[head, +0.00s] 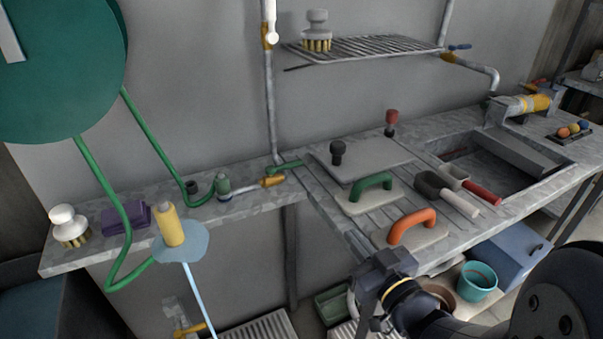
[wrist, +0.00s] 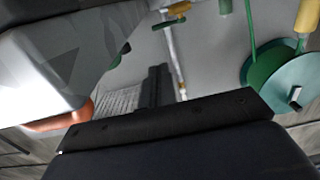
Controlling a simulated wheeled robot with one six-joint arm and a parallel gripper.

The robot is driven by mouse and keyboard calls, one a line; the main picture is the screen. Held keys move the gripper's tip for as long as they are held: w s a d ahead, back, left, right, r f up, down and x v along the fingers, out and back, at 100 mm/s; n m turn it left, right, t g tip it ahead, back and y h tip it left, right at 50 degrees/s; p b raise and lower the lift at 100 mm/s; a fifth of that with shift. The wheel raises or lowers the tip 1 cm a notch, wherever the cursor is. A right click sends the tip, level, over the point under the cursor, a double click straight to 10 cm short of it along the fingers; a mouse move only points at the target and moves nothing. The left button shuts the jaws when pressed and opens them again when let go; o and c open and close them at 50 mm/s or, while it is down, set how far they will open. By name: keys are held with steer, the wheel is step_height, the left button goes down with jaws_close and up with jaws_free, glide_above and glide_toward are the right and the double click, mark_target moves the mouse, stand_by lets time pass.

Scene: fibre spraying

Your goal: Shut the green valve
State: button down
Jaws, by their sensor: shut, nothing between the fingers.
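The green valve's lever (head: 286,166) sits at the back of the bench by the foot of the wall pipe, pointing right, beside a brass fitting (head: 273,181). In the wrist view a small green piece, possibly this lever (wrist: 168,22), shows near the top by a brass fitting (wrist: 179,8). My gripper (head: 384,265) is at the bench's front edge, in front of the orange-handled float and well apart from the valve. Its dark fingers (wrist: 157,85) are shut and empty in the wrist view.
An orange-handled float (head: 412,228) and a green-handled float (head: 371,188) lie on the bench between my gripper and the valve. Trowels (head: 447,194) lie to their right. A green hose (head: 150,135) hangs at left. A teal bucket (head: 477,281) stands below the bench.

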mark_target(300, 166)
steer(key=shift+w, duration=0.1)
steer(key=x, duration=2.4)
steer(key=shift+w+d+f+b, duration=0.1)
steer(key=shift+w+b, duration=0.25)
steer(key=shift+b, duration=0.25)
steer(key=shift+w+b, duration=0.65)
steer(key=shift+b, duration=0.05)
steer(key=shift+w+b, duration=0.7)
steer(key=shift+w, duration=0.15)
steer(key=shift+b+x, duration=0.55)
steer(key=shift+x, duration=0.6)
steer(key=shift+w+a+b, duration=0.4)
steer(key=shift+w+a, duration=0.25)
steer(key=shift+a, duration=0.25)
